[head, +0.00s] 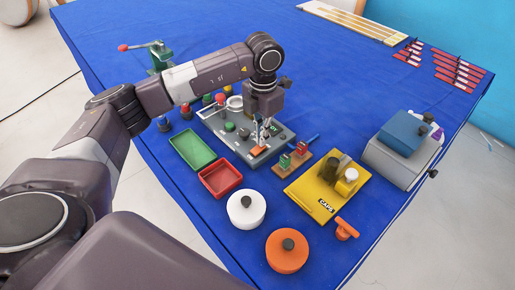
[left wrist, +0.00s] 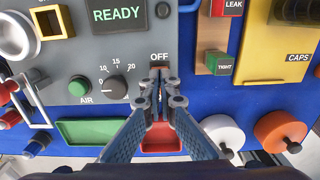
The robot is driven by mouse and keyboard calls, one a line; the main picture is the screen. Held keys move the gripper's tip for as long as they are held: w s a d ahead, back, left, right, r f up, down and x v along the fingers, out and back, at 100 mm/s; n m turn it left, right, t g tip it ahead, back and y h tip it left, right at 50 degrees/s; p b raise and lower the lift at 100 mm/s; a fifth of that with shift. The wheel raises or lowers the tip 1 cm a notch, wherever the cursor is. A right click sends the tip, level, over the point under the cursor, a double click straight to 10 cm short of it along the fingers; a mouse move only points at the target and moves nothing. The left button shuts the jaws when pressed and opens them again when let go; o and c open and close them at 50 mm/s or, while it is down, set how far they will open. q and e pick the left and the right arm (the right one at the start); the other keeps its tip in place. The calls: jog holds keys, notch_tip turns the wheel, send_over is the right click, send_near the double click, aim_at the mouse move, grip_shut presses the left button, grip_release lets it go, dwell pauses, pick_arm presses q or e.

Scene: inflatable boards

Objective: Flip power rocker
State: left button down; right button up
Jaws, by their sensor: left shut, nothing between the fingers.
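A grey control panel (head: 282,131) lies on the blue table. It also shows in the left wrist view (left wrist: 75,58), with a green READY display (left wrist: 117,14), a green AIR button (left wrist: 78,87), a numbered dial (left wrist: 116,87) and an OFF label (left wrist: 159,57). My left gripper (left wrist: 161,80) is shut and empty, its fingertips over the panel just below the OFF label. In the head view the left gripper (head: 264,137) points down at the panel's front part. The rocker is mostly hidden behind the fingers; I cannot tell its position or whether they touch it. My right gripper is not in view.
A green tray (head: 183,140) and a red tray (head: 210,187) lie in front of the panel. A white round pot (head: 240,217), an orange one (head: 285,263) and a yellow CAPS board (head: 303,197) stand nearby. The table's far middle (head: 330,60) is clear.

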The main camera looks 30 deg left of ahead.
pick_arm(q)
jog(key=shift+f+b, duration=0.4)
jog(key=shift+f, duration=0.2)
jog(key=shift+r, duration=0.1)
jog(key=shift+r+p, duration=1.95)
jog(key=shift+r, duration=1.55)
